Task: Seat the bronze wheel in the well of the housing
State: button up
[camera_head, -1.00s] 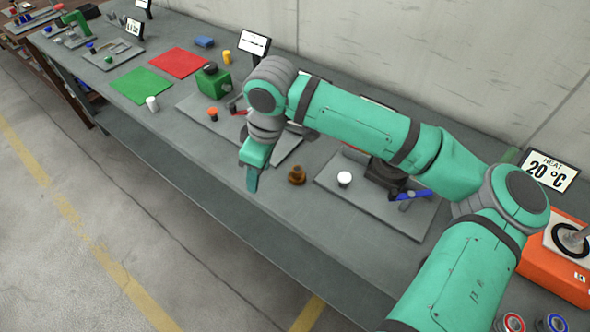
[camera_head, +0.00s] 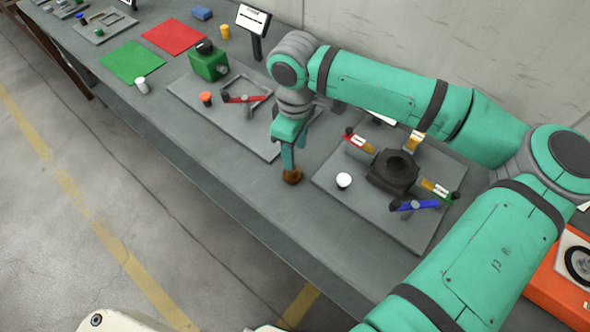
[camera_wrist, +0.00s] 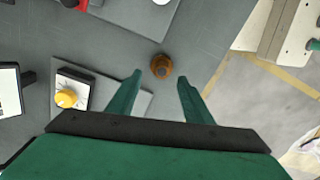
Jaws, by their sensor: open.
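The bronze wheel (camera_head: 292,177) stands on the bare bench top, left of the grey plate with the housing. The dark housing (camera_head: 392,178) has a dark round well in its top, which looks empty. My gripper (camera_head: 289,162) is open and points down at the wheel, its fingers partly covering it in the head view. In the wrist view the wheel (camera_wrist: 161,66) shows between the two spread fingertips (camera_wrist: 160,77), with clear gaps on both sides. I cannot tell the exact height of the fingertips over it.
Around the housing are a white knob (camera_head: 344,180), a blue-handled lever (camera_head: 415,205) and small coloured pieces on the grey plate (camera_head: 345,207). Another plate (camera_head: 243,137) with a red lever lies to the left. The bench's front strip is clear.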

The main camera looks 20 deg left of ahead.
aim_at(293, 172)
jog(key=shift+s+a+f, duration=0.3)
jog(key=shift+f, duration=2.9)
jog(key=shift+w, duration=0.1)
grip_shut()
